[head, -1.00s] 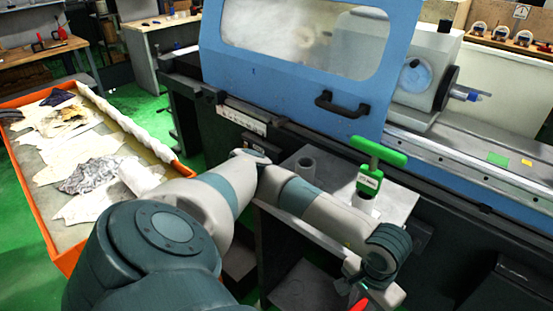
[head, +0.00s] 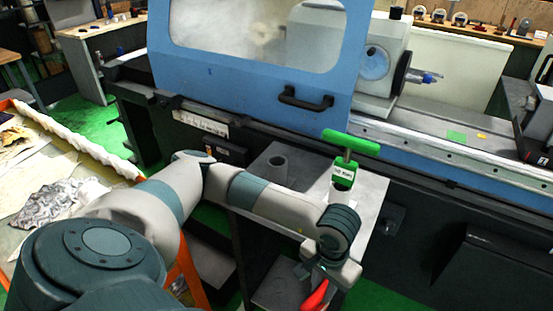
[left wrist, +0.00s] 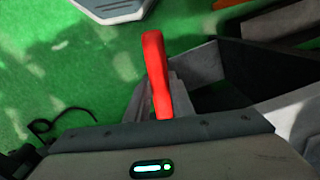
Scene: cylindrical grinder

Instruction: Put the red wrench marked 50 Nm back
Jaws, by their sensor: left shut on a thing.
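My left gripper (head: 312,272) is low in the head view, beside the front right of a small grey cart. It is shut on a red wrench (head: 316,296), seen only in part. The red wrench also shows in the left wrist view (left wrist: 157,75), pointing away from the gripper above the green floor. No marking on it is readable. A green T-handled wrench (head: 346,160) stands upright on the cart top with a white label too small to read surely. A grey tube holder (head: 278,166) to its left looks empty. My right gripper is out of view.
The cart top (head: 367,197) has bare room around the holders. The blue machine door (head: 255,68) with a black handle (head: 305,99) rises behind it. An orange-edged tray (head: 185,277) with cloths lies at the left. A dark machine base is at the right.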

